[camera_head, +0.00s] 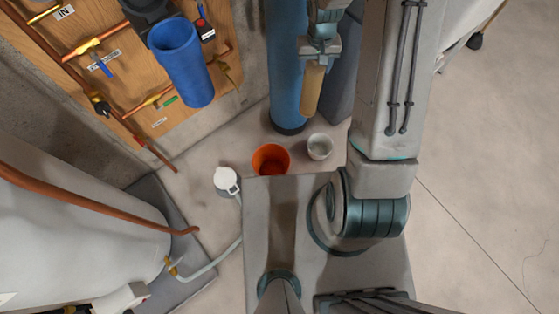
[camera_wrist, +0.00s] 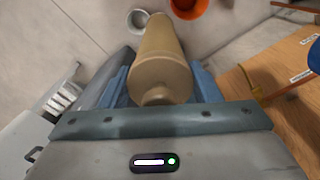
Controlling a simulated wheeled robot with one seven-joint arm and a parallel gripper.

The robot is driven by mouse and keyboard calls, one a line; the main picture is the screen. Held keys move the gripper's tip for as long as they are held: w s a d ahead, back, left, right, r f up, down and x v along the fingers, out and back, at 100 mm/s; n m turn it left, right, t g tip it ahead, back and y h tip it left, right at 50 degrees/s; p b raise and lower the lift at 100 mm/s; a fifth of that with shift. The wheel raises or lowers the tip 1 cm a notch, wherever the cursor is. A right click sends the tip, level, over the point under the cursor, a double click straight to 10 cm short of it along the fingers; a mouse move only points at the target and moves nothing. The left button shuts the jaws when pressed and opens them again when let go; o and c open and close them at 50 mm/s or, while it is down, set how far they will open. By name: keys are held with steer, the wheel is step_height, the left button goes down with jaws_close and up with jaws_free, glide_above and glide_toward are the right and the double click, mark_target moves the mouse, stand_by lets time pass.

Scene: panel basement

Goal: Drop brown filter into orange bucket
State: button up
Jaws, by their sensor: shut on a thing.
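The brown filter (camera_head: 313,88) is a tan cylinder hanging upright below my gripper (camera_head: 316,62), which is shut on its upper end. The wrist view also shows the filter (camera_wrist: 160,62) between my gripper's fingers (camera_wrist: 160,88), pointing away from the camera. The orange bucket (camera_head: 271,159) stands on the floor, lower left of the filter in the head view. It also shows at the top of the wrist view (camera_wrist: 187,8), partly cut off by the edge. The filter is apart from the bucket, and its lower end is not over the opening in the head view.
A white bucket (camera_head: 319,146) stands just right of the orange one. A white jug (camera_head: 227,180) is to its left. A tall blue tank (camera_head: 288,75) stands behind the filter. A blue filter housing (camera_head: 181,62) hangs on the wooden pipe panel (camera_head: 130,60). Floor at right is clear.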

steer(key=a+f+n+b, duration=0.2)
steer(key=a+f+b, duration=0.2)
steer(key=f+b, duration=1)
steer(key=a+f+n+b, duration=0.2)
steer(key=a+f+b, duration=0.2)
steer(key=f+b, duration=1)
steer(key=s+a+f+n+b, duration=0.1)
steer(key=a+f+b, duration=0.4)
steer(key=f+b, duration=0.9)
step_height(320, 180, down, 9)
steer(key=shift+r+n, duration=0.1)
steer(key=shift+n, duration=0.7)
steer(key=shift+s+a, duration=0.1)
steer(key=o, duration=1.8)
steer(key=shift+c, duration=0.2)
step_height(320, 180, up, 14)
steer(key=p, duration=0.5)
